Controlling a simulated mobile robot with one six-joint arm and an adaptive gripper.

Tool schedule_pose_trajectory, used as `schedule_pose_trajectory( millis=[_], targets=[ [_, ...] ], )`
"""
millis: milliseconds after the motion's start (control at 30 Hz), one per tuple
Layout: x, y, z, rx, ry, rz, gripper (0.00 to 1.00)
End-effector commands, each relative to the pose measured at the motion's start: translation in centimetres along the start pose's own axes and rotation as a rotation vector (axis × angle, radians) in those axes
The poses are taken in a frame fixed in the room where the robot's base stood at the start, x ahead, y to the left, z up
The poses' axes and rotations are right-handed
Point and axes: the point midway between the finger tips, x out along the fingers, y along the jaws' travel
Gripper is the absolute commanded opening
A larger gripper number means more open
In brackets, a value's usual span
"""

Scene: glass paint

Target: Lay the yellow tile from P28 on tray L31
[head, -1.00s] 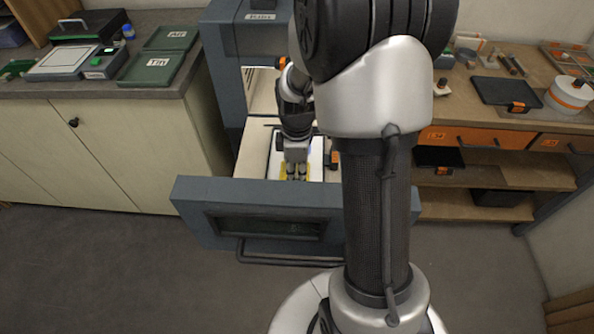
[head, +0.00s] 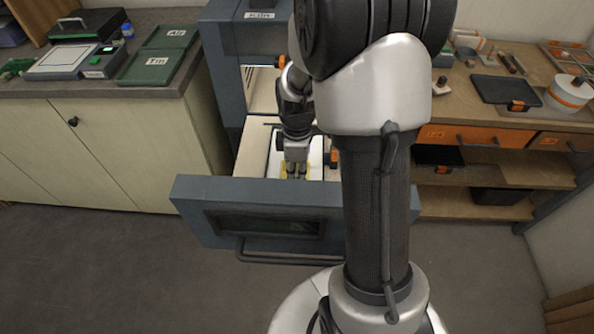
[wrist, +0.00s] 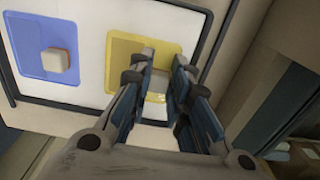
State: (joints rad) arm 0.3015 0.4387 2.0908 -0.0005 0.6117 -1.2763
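The yellow tile (wrist: 122,66) lies flat on a white dark-edged board (wrist: 93,55), beside a blue tile (wrist: 28,63) with a pale block on it. In the head view the board (head: 315,160) is inside the open drawer of the blue-grey cabinet, with some yellow showing at its front. My gripper (wrist: 163,56) reaches down over the yellow tile; it also shows in the head view (head: 295,176). Its fingers stand apart with a gap between them and hide part of the tile. I cannot tell whether they touch it. I cannot make out a tray marked L31.
The drawer front (head: 255,190) stands pulled out before the cabinet. The right bench holds a dark tray (head: 502,90) and a white round container (head: 568,95).

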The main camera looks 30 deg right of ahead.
Motion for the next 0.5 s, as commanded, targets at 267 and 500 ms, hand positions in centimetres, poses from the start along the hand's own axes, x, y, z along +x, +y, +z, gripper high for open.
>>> schedule_pose_trajectory(
  millis=[267,500],
  targets=[
    [-0.02,0.02,-0.01,0.000,0.000,0.001,0.35],
    [0.01,-0.02,0.00,0.000,0.000,0.000,0.41]
  ],
)
